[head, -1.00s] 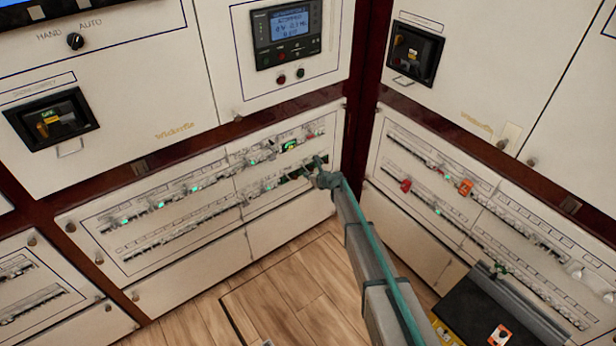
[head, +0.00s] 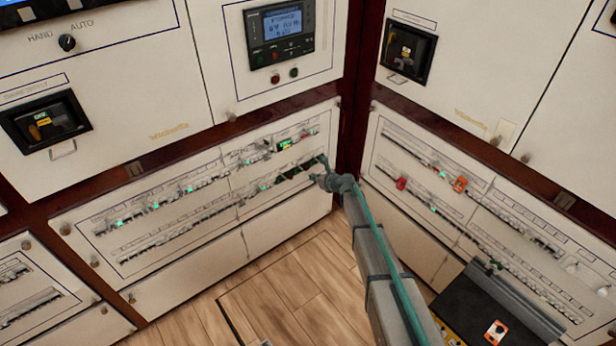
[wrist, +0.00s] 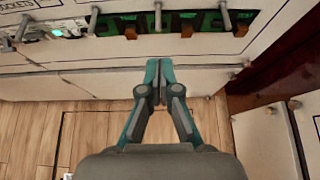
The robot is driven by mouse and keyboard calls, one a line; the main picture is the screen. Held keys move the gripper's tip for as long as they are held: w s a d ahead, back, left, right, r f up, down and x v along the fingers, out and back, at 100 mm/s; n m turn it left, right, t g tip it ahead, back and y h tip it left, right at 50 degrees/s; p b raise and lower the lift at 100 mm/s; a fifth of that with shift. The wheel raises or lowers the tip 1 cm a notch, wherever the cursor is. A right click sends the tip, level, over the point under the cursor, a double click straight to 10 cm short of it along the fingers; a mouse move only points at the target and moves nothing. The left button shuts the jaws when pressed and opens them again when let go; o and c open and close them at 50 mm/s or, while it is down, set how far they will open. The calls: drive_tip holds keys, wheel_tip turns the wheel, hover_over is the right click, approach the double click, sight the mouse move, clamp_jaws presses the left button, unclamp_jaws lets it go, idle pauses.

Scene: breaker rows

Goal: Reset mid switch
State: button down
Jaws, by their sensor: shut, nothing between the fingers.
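My gripper (head: 322,162) is at the right end of the lower breaker row (head: 180,225) on the corner panel, in the head view. In the wrist view my gripper (wrist: 159,64) is shut and empty, its teal fingertips together. The fingertips appear below a row of switches (wrist: 187,28), which has grey pegs, brown-orange blocks and green parts in a dark slot. I see a gap between the fingertips and the switches in the picture; contact with the panel face cannot be told. Which switch is the mid one is not clear from these frames.
The upper breaker row (head: 155,206) has several green lights. A second panel (head: 430,182) with red and orange parts stands right of the dark corner post (head: 357,100). A dark box (head: 480,310) sits at lower right.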

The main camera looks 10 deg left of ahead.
drive_tip(key=v, duration=0.3)
idle(0.5)
drive_tip(key=s+d+f+n+g+h, duration=0.1)
drive_tip(key=s+d+f+n+g, duration=0.25)
drive_tip(key=s+n, duration=0.45)
drive_tip(key=s+d+f+n+g+h, duration=0.2)
drive_tip(key=s+d+f+n, duration=0.3)
drive_tip(key=s, duration=0.6)
drive_tip(key=s+d+f+n+g+h, duration=0.15)
drive_tip(key=s+d+f+n, duration=0.35)
drive_tip(key=s, duration=0.5)
drive_tip(key=s+d+f+n+g+h, duration=0.1)
drive_tip(key=s+d, duration=0.5)
drive_tip(key=s, duration=0.7)
drive_tip(key=s+d+n+g+h, duration=0.2)
drive_tip(key=s+d+n+g, duration=0.2)
drive_tip(key=s, duration=0.9)
drive_tip(key=s+d+f+n+g+h, duration=0.1)
drive_tip(key=s+d+n+g, duration=0.1)
drive_tip(key=s+d, duration=0.7)
drive_tip(key=s+n, duration=0.1)
drive_tip(key=s, duration=0.3)
drive_tip(key=shift+s+f+g+h, duration=0.35)
drive_tip(key=shift+f+g, duration=0.05)
